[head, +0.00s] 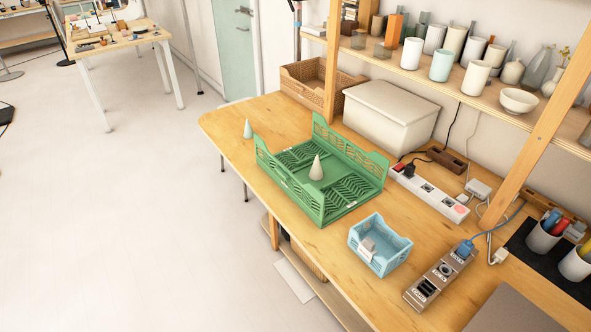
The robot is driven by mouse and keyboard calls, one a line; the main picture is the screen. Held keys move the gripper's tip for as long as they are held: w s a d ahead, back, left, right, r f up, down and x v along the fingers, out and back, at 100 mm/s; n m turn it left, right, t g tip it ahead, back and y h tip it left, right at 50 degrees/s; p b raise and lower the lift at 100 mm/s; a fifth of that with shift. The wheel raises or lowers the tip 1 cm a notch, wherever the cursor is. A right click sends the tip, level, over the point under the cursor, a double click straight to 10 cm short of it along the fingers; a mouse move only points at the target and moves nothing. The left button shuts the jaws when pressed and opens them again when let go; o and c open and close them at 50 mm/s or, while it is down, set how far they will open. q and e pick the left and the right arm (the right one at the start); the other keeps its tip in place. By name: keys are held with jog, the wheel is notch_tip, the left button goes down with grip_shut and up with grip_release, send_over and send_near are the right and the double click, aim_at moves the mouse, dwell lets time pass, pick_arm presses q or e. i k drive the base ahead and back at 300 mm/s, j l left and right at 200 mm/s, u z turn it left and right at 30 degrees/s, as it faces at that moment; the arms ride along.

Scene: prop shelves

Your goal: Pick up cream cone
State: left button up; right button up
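A cream cone (316,168) stands upright inside the green crate (318,206), near the middle of its floor. The crate sits on the wooden table. A pale green cone (248,129) stands upright on the table to the left of the crate, near the table's left edge. Neither of my grippers shows in the head view.
A small blue basket (380,249) with a grey item in it stands to the right of the green crate. A white power strip (428,194), a white lidded box (391,114) and a wicker basket (312,84) stand behind. A shelf with cups and vases (455,75) overhangs the back.

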aim_at(316, 172)
jog(key=z, duration=0.65)
jog(key=j+z, duration=1.3)
